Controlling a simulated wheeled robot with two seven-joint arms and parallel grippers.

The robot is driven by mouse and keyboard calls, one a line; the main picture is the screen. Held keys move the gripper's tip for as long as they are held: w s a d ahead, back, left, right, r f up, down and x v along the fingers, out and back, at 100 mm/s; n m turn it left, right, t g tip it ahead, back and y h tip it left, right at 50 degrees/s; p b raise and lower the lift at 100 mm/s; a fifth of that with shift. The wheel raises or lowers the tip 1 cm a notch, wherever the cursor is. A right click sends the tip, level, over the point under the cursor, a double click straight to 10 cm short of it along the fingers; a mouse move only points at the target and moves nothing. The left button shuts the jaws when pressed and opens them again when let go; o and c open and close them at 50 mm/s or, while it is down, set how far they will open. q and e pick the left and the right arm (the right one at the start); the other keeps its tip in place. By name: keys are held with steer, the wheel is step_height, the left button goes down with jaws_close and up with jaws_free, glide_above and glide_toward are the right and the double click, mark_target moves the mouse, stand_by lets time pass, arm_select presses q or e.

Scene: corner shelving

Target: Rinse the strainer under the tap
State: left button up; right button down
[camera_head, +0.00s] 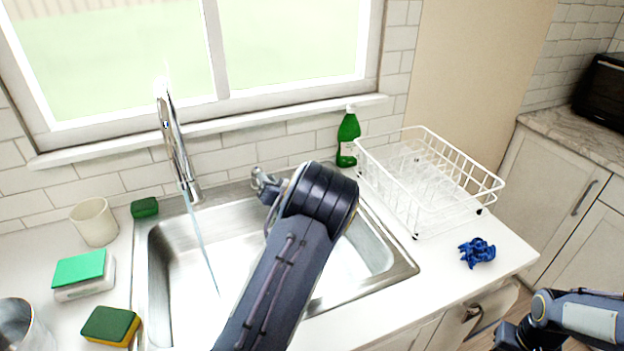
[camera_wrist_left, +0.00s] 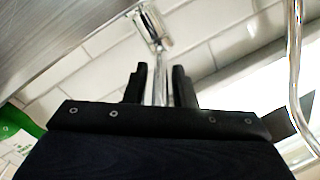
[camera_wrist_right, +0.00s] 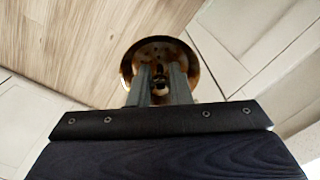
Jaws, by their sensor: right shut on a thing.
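The tap (camera_head: 175,140) stands behind the steel sink (camera_head: 160,275). A thin stream of water (camera_head: 203,255) runs from it into the basin. My left arm reaches over the sink and hides part of it. In the left wrist view, the fingers of my left gripper (camera_wrist_left: 160,85) are on either side of the tap's slim lever (camera_wrist_left: 148,22), with small gaps visible. My right gripper (camera_wrist_right: 160,85) is shut on the round, brownish metal strainer (camera_wrist_right: 134,60), gripping near its centre. The strainer is held over the wooden floor, away from the sink.
A white dish rack (camera_head: 422,225) stands right of the sink, with a green bottle (camera_head: 348,138) behind and a blue crumpled item (camera_head: 478,252) in front. A cup (camera_head: 93,222) and sponges (camera_head: 110,325) are at left. The counter's right front is mostly clear.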

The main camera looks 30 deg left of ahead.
arm_select(q)
steer(key=shift+o, duration=0.8)
steer(key=shift+d, duration=0.15)
arm_select(e)
steer(key=shift+f+b, duration=0.8)
arm_select(q)
steer(key=v, duration=1.1)
steer(key=shift+s+d, duration=0.3)
steer(key=shift+f, duration=0.15)
